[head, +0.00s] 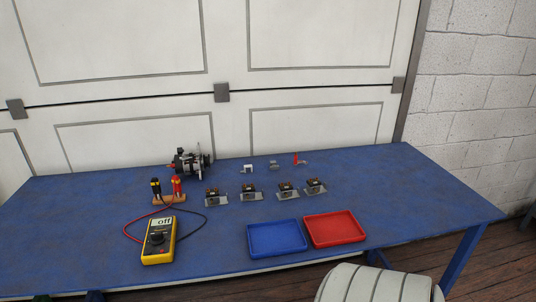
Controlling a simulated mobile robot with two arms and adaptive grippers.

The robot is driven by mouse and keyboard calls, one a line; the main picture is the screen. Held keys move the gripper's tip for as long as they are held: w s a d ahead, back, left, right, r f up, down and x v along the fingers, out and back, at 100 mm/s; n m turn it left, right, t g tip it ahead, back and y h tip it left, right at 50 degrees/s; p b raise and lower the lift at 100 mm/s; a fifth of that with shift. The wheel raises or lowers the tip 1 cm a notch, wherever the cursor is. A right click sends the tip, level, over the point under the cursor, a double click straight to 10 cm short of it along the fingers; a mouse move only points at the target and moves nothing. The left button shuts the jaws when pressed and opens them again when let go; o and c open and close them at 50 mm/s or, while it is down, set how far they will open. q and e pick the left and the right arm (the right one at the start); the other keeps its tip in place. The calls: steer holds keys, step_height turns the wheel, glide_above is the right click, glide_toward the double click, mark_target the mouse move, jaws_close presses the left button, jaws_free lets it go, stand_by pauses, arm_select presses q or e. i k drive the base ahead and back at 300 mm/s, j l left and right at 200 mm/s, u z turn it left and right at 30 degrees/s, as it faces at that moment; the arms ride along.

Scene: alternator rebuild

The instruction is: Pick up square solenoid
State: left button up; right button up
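No part is plainly marked as the square solenoid. Several dark block-shaped parts with silver plates stand in a row mid-table: one at the left (213,195), one beside it (249,191), one further right (285,188) and one at the right end (314,185). Behind them lie a small white squarish part (248,168), a small grey part (274,164) and a part with a red piece (300,160). They are too small to tell which is the solenoid. Neither of my grippers is in view.
The blue table (410,190) holds an alternator (190,162) at the back and a yellow multimeter (159,240) reading "off". Its red and black probes stand in a wooden holder (168,199). A blue tray (277,251) and a red tray (335,243), both empty, lie in front. The table's right side is clear.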

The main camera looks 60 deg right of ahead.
mark_target(286, 191)
steer(key=z, duration=2.05)
steer(key=i+j+z, duration=0.1)
steer(key=j, duration=0.25)
steer(key=i+j, duration=0.25)
steer(key=j, duration=0.15)
steer(key=i+j+z, duration=0.15)
steer(key=j, duration=0.25)
